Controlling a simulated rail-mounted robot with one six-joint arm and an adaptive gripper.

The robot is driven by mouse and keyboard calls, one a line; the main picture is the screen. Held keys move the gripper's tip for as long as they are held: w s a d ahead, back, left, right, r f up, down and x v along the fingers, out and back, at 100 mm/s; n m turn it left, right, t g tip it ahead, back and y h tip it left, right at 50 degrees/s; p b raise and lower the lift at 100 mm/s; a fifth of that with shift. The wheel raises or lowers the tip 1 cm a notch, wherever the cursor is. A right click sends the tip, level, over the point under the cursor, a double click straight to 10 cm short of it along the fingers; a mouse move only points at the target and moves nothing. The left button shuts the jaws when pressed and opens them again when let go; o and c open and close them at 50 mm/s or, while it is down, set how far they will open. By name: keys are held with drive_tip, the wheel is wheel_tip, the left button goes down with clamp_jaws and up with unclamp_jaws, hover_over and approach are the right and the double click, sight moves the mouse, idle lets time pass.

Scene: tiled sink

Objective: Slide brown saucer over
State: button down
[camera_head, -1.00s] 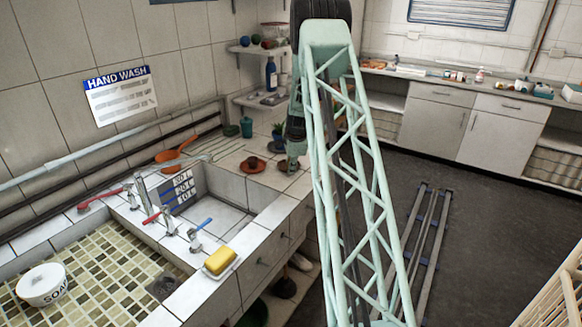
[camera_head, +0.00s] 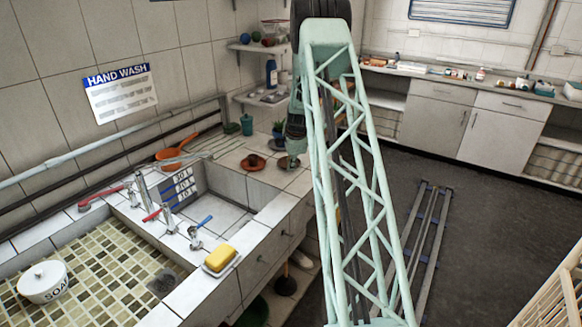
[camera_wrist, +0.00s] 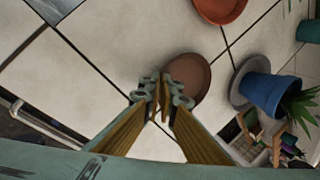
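The brown saucer (camera_wrist: 190,76) lies on the pale tiled counter in the wrist view, with its left rim at my fingertips. My gripper (camera_wrist: 164,92) has its two fingers drawn together, tips almost meeting at that rim; I cannot tell whether they touch it. The tips hide a little of the saucer's edge. In the head view my gripper (camera_head: 294,150) is low over the counter's right end, beside the saucers and partly behind my arm.
An orange-red saucer (camera_wrist: 222,6) lies beyond the brown one. A blue pot (camera_wrist: 268,92) with a plant stands on a grey saucer (camera_wrist: 238,72) close to its right. Yellow soap (camera_head: 220,257) sits by the sink. Bare tiles (camera_wrist: 110,45) extend left of my gripper.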

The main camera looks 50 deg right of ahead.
drive_tip(key=shift+w+d+p, duration=0.35)
drive_tip(key=shift+w+d, duration=0.4)
drive_tip(key=shift+d, duration=0.1)
drive_tip(key=c, duration=2.9)
unclamp_jaws()
drive_tip(key=shift+o, duration=0.2)
drive_tip(key=shift+r, duration=0.1)
drive_tip(key=v, duration=1.1)
drive_tip(key=shift+s+r, duration=0.15)
drive_tip(key=shift+r, duration=0.2)
drive_tip(key=shift+a, duration=0.15)
drive_tip(key=shift+a+r, duration=0.1)
drive_tip(key=shift+r, duration=0.05)
